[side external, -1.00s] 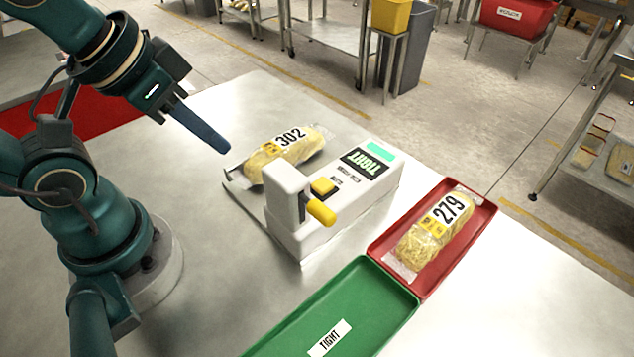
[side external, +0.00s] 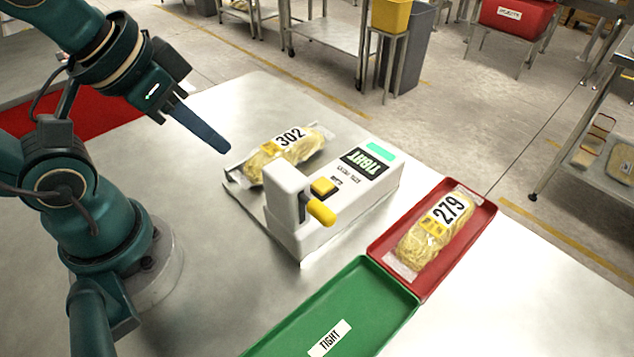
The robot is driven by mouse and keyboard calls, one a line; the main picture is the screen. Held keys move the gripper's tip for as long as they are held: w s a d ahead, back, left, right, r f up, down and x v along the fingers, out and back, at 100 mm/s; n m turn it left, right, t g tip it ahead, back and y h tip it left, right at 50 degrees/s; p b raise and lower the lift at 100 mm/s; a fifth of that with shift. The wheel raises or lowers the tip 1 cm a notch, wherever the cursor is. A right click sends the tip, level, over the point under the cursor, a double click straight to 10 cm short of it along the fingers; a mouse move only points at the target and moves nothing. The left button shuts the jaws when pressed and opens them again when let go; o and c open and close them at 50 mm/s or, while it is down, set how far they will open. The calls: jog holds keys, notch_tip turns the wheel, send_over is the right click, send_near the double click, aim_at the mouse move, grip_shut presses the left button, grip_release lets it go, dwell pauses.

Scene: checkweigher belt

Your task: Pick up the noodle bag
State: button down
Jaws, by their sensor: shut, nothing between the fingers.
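A clear noodle bag (side external: 268,158) with yellow noodles and a label reading 302 lies on the checkweigher's platform, partly hidden by the white housing. A second noodle bag (side external: 420,247) labelled 279 lies in the red tray (side external: 478,213). My gripper (side external: 226,149) is shut and empty, above and to the left of the 302 bag, apart from it. The checkweigher (side external: 345,205) is white, with a display reading TIGHT, a green lit panel and a yellow lever.
A green tray (side external: 375,300) labelled TIGHT adjoins the red tray at the front. The metal table (side external: 215,280) is bare left of the checkweigher.

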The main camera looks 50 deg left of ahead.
grip_release()
jog(key=g, duration=0.6)
send_over(284, 140)
notch_tip(284, 140, down, 6)
jog(key=shift+d+r, duration=0.1)
jog(key=shift+r, duration=0.1)
jog(key=shift+f, duration=2.65)
